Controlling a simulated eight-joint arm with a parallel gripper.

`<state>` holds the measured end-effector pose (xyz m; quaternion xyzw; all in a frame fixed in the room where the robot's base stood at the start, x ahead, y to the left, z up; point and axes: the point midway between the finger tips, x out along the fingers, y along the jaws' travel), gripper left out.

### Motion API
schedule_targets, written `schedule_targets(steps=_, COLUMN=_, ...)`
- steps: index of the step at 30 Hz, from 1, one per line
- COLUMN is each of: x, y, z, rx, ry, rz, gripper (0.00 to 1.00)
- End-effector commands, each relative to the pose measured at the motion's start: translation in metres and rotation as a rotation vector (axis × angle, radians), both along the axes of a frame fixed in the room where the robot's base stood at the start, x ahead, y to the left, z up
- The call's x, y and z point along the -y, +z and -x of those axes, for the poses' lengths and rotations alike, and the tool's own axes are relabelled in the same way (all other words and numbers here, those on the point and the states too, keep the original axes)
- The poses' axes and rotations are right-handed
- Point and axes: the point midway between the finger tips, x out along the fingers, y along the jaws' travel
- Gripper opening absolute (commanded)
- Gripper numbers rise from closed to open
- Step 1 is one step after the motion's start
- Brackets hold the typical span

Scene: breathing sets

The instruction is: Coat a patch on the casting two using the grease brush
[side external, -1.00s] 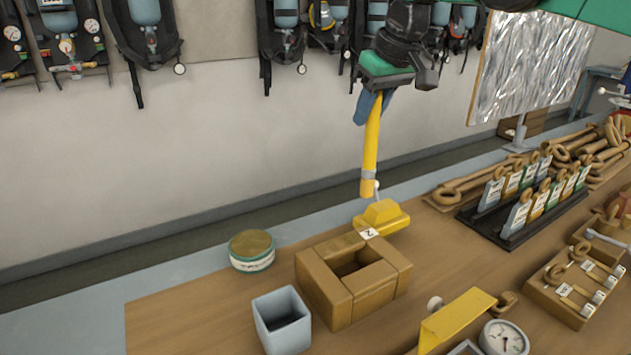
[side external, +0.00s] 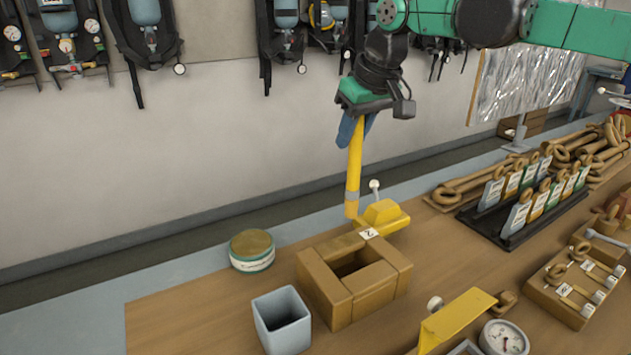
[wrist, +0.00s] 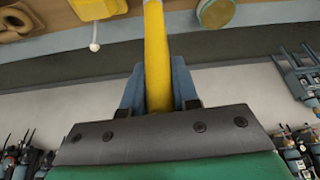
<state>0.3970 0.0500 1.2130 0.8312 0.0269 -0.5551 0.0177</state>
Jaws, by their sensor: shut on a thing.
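The grease brush (side external: 354,175) has a long yellow handle, a grey band and a yellow tip. My gripper (side external: 352,138) is shut on its upper end, with blue fingers on the handle, and holds it tip down, nearly upright. Casting two (side external: 384,214) is a yellow block with a white knob on a stem and a label reading 2. The brush tip is at the casting's left side in the side view; I cannot tell if they touch. In the wrist view the brush (wrist: 157,55) runs up between the fingers, with the casting (wrist: 97,8) at upper left.
An open wooden box (side external: 325,280) stands in front of the casting. A round tin (side external: 252,252) and a grey square cup (side external: 282,322) are to its left. A yellow bracket (side external: 455,318), a gauge (side external: 505,337) and a black tag rack (side external: 510,236) lie to the right.

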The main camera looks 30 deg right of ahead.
Motion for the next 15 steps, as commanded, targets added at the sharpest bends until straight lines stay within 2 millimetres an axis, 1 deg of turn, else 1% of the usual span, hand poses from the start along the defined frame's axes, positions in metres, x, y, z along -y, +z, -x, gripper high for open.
schedule_targets(steps=12, x=0.0, y=-0.038, z=0.0, rx=0.0, ry=0.0, rz=0.0, gripper=0.0)
schedule_targets(steps=15, x=0.0, y=-0.053, z=0.0, rx=0.0, ry=0.0, rz=0.0, gripper=0.0)
